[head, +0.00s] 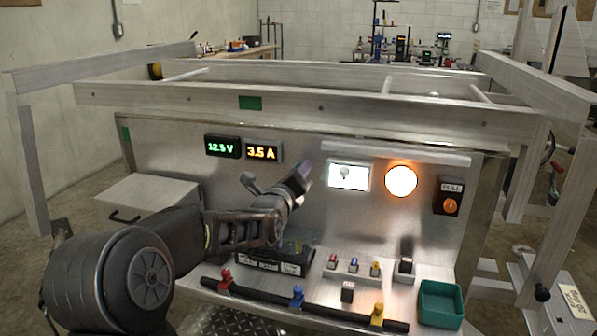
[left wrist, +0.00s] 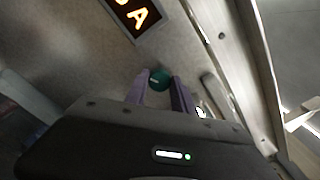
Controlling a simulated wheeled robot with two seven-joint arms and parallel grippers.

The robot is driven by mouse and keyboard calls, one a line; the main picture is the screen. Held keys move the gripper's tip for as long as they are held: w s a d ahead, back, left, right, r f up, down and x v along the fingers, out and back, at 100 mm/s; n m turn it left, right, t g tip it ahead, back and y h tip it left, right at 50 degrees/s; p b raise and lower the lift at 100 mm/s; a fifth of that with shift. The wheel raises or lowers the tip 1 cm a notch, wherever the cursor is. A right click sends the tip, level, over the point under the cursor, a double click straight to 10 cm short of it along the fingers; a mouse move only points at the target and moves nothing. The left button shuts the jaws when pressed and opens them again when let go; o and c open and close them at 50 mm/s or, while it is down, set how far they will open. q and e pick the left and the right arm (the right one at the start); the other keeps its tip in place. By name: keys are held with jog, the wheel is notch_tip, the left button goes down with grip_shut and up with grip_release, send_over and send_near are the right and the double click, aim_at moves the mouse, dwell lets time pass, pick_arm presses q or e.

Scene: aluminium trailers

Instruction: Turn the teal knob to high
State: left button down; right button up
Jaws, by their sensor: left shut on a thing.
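The teal knob (left wrist: 160,79) is a small round knob on the metal panel, below the orange display in the left wrist view. A small pale mark shows on its face, but I cannot read its setting. My left gripper (left wrist: 159,88) has one finger on each side of the knob and is shut on it. In the head view, my left gripper (head: 293,180) is at the panel below the displays and hides the knob. My right gripper is not in view.
A green 12.5 V display (head: 222,147) and an orange 3.5 A display (head: 263,151) sit above. To the right are a lit white gauge (head: 348,175), a glowing round lamp (head: 401,181) and a PULL switch (head: 448,198). Small coloured switches (head: 354,265) and a teal bin (head: 440,304) stand on the ledge.

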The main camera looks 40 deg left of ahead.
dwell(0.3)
pick_arm(q)
jog(key=c, duration=1.1)
grip_release()
jog(key=shift+o, duration=0.2)
jog(key=v, duration=0.7)
jog(key=shift+s+d, duration=0.15)
jog(key=shift+s, duration=0.2)
jog(key=shift+f, duration=0.1)
